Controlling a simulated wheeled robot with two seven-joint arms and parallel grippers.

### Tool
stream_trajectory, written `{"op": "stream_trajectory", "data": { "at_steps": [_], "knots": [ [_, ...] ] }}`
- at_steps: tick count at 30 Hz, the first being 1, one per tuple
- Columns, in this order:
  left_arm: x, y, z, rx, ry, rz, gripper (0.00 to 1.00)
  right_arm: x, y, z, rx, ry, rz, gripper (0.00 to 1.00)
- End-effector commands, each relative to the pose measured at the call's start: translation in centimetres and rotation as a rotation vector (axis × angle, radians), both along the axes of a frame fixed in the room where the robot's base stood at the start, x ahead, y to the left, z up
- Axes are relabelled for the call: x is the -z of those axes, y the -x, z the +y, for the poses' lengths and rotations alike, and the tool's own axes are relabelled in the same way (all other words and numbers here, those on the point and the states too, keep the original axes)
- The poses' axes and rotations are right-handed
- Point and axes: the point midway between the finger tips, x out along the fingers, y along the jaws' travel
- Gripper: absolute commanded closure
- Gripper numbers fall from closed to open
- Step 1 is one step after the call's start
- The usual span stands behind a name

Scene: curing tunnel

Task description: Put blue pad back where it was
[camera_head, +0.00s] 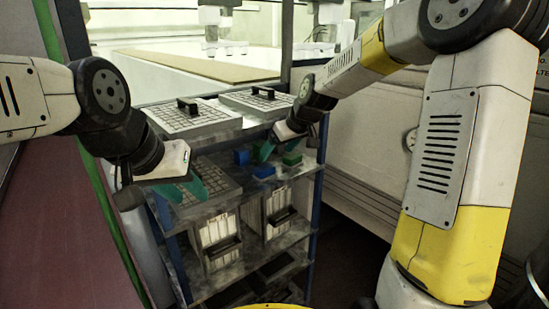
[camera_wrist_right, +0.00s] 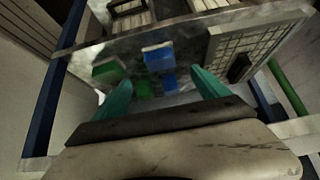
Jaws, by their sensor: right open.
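Blue pads lie on the shelf board of the rack, one at the back (camera_head: 242,157) and one nearer the front edge (camera_head: 264,171). In the right wrist view, one blue pad (camera_wrist_right: 158,57) is in front of the jaws and a second blue patch (camera_wrist_right: 170,82) lies closer to them. A green pad (camera_head: 292,158) sits to the right; it also shows in the wrist view (camera_wrist_right: 108,70). My right gripper (camera_head: 277,150) is open and empty above the pads, its teal fingers apart. My left gripper (camera_head: 184,190) looks open and empty over the gridded tray at left.
A gridded tray (camera_head: 215,180) lies on the same board, left of the pads. Two handled gridded trays (camera_head: 190,120) (camera_head: 257,102) stand on the top shelf, close above. Handled bins (camera_head: 217,240) sit below. Blue rack posts (camera_head: 320,165) flank the shelf.

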Motion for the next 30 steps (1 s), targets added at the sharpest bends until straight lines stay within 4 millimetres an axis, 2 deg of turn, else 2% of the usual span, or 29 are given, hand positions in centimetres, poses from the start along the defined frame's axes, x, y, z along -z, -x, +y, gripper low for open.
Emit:
{"op": "stream_trajectory", "data": {
  "at_steps": [2,5,8,14,18,21,25,30],
  "knots": [
    [0.0,0.0,0.0,0.0,0.0,0.0,0.64,-0.6,0.7,-0.3,0.006,0.007,0.0,0.16],
    [0.0,0.0,0.0,0.0,0.0,0.0,0.64,-1.9,2.8,-1.0,0.035,0.029,0.007,0.16],
    [0.0,0.0,0.0,0.0,0.0,0.0,0.64,-3.8,6.7,-2.5,0.098,0.055,0.021,0.16],
    [0.0,0.0,0.0,0.0,0.0,0.0,0.64,-6.8,16.7,-6.3,0.28,0.045,0.056,0.16],
    [0.0,0.0,0.0,0.0,0.0,0.0,0.64,-7.3,23.2,-8.4,0.399,-0.014,0.083,0.16],
    [0.0,0.0,0.0,0.0,0.0,0.0,0.64,-7.0,26.6,-9.3,0.459,-0.061,0.101,0.16],
    [0.0,0.0,0.0,0.0,0.0,0.0,0.64,-6.4,29.3,-9.9,0.503,-0.107,0.121,0.16],
    [0.0,0.0,0.0,0.0,0.0,0.0,0.64,-6.1,30.3,-10.1,0.52,-0.125,0.132,0.16]
  ]
}}
